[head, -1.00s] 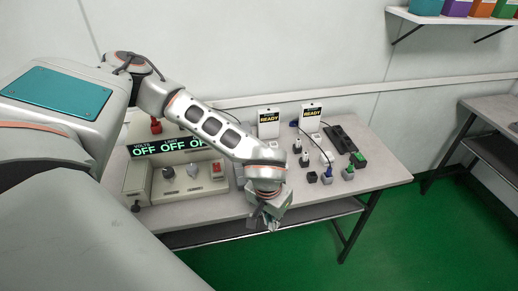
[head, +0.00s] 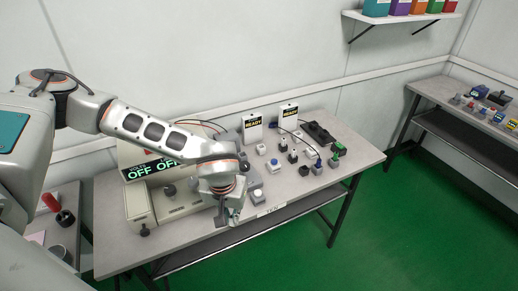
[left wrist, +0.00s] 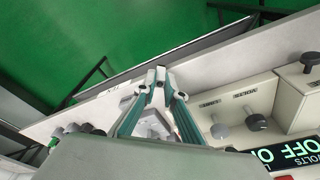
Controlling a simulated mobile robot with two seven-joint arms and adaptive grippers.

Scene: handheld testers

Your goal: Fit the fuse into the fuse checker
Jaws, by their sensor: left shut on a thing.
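My left gripper (head: 230,218) is low over the bench's front edge, beside the large cream tester. Its teal fingers also show in the left wrist view (left wrist: 158,80), with their grey tips close together. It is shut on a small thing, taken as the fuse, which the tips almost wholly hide. A small pale box with a white top (head: 257,196) sits on the bench just right of the gripper. A pale block (left wrist: 152,125) shows between the fingers in the left wrist view. I cannot tell which unit is the fuse checker. My right gripper is not in view.
The cream tester (head: 140,212) has knobs and an OFF display (head: 152,170). Two white READY units (head: 252,127) (head: 289,115) stand behind. Several small plugs and blocks (head: 318,168) and a black strip (head: 318,132) are farther right. A second bench (head: 430,104) stands at the right.

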